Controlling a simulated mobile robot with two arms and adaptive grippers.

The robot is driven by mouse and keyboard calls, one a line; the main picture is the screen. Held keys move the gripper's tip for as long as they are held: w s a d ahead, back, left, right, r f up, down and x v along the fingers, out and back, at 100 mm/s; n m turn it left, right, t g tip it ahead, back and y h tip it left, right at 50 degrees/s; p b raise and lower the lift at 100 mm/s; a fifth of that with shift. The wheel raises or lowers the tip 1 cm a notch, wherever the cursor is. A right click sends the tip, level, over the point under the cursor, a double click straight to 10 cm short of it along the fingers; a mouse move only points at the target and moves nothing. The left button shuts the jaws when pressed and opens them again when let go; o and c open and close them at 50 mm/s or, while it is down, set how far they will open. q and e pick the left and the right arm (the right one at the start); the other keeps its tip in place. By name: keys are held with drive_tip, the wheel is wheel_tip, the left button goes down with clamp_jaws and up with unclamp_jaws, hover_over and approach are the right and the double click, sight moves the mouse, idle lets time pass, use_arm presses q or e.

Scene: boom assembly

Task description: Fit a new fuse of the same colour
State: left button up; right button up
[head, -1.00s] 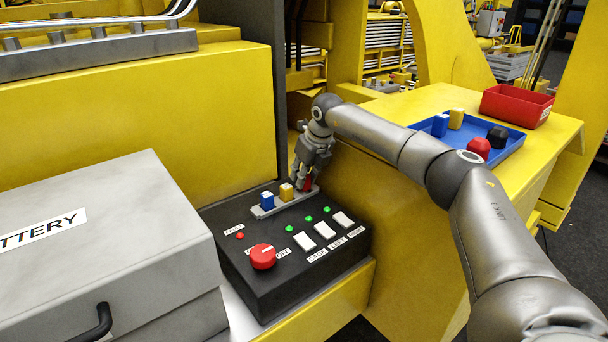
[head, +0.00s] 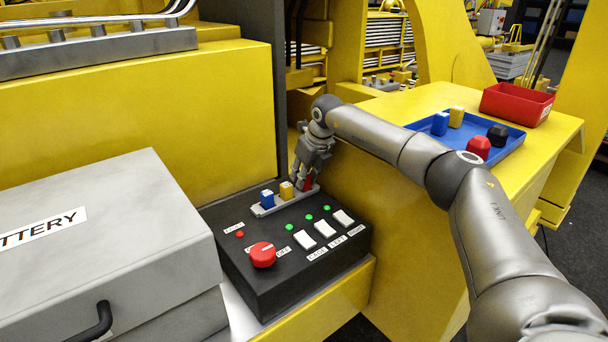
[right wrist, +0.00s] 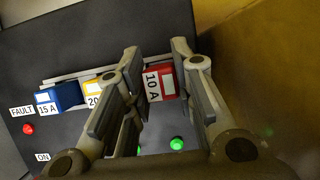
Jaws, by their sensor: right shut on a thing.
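My right gripper (head: 303,180) reaches down to the right end of the grey fuse strip (head: 287,202) on the black control box. It is shut on a red fuse marked 10 A (right wrist: 160,84), which also shows low between the fingers in the head view (head: 308,183). The red fuse is at the strip's right-hand place; its lower end is hidden, so I cannot tell how deep it sits. A blue 15 A fuse (head: 267,199) and a yellow fuse (head: 286,191) stand in the strip to its left. My left gripper is not in view.
The control box (head: 285,290) has a red knob (head: 262,255), white switches, green lamps and a red fault lamp (head: 240,234). A blue tray (head: 514,146) holds a blue and a yellow fuse and red and black pieces. A red bin (head: 515,104) stands behind it. A grey battery box (head: 110,230) is left.

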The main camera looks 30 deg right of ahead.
drive_tip(key=shift+f, duration=0.55)
drive_tip(key=o, duration=1)
drive_tip(key=v, duration=1.2)
